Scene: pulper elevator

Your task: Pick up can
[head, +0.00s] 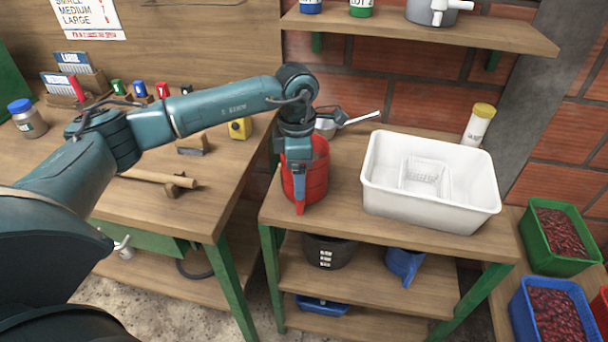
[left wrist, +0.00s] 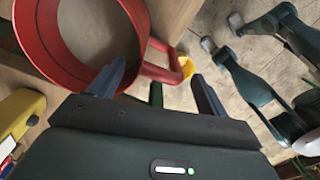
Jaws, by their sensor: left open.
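A red can (head: 319,178), round and open-topped, stands on the wooden table near its left front corner.
A white basin (head: 430,222) stands right of the can, with a metal scoop (head: 347,122) behind. A workbench (head: 105,205) with a hammer (head: 160,180) is at left. A shelf (head: 420,30) hangs above. Crates of red berries (head: 556,240) stand at right.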

